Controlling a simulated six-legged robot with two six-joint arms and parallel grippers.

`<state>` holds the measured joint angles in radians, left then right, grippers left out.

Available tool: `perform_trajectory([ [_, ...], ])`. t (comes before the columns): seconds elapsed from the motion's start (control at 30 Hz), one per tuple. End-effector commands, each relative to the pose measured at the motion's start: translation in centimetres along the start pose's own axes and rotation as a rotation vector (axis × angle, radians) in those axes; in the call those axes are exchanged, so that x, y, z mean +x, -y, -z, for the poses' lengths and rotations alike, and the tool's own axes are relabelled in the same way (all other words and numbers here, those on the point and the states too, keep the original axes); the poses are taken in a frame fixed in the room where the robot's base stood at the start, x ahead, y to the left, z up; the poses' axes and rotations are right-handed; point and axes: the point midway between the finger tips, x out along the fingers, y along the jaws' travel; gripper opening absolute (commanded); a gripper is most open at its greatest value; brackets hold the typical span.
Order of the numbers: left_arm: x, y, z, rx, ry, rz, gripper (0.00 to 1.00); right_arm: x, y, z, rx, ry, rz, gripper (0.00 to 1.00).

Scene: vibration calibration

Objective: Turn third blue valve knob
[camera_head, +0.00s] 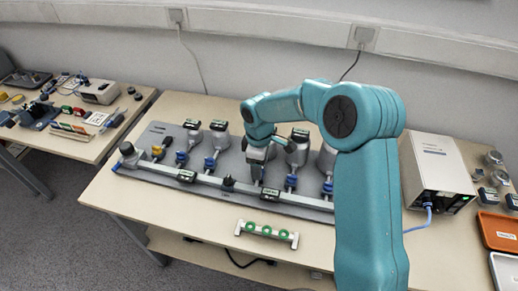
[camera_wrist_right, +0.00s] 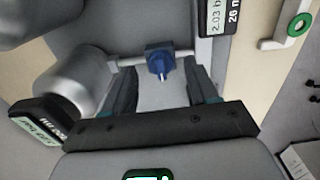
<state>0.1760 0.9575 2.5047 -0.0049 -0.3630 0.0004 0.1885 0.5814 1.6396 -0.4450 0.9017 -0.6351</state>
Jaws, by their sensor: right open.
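A grey panel (camera_head: 150,142) on the table carries a row of valves with gauges. Blue valve knobs show at the left (camera_head: 181,157), beside it (camera_head: 210,163), and right of my gripper (camera_head: 291,181) and (camera_head: 328,187). My right gripper (camera_head: 256,178) points down over the middle of the row and hides the valve spot there. In the right wrist view a blue knob (camera_wrist_right: 160,62) on a thin pipe lies between the lines of the open fingers (camera_wrist_right: 163,82), with gaps on both sides. I cannot tell how deep it sits between them. My left gripper is out of view.
A black cone-like part (camera_head: 228,183) and small displays (camera_head: 186,176) stand along the front pipe. A rack with green rings (camera_head: 267,232) lies in front of the panel. The table's front left is clear.

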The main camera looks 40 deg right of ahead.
Motion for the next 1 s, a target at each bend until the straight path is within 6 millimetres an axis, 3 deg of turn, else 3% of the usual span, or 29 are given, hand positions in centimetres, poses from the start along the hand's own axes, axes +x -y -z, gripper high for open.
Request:
perform_trajectory([
  [0.4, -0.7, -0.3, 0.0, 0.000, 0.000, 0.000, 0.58, -10.5, 0.0, 0.1, 0.000, -0.006, -0.005, 0.58],
  [0.6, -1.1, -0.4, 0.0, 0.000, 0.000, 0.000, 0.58, -14.2, 0.0, 0.1, 0.000, -0.005, -0.004, 0.58],
  [0.77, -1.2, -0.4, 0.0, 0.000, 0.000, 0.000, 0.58, -15.4, 0.0, 0.0, -0.001, -0.004, -0.002, 0.58],
  [1.0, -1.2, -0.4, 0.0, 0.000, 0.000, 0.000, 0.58, -15.6, 0.0, 0.0, 0.000, -0.002, -0.001, 0.58],
])
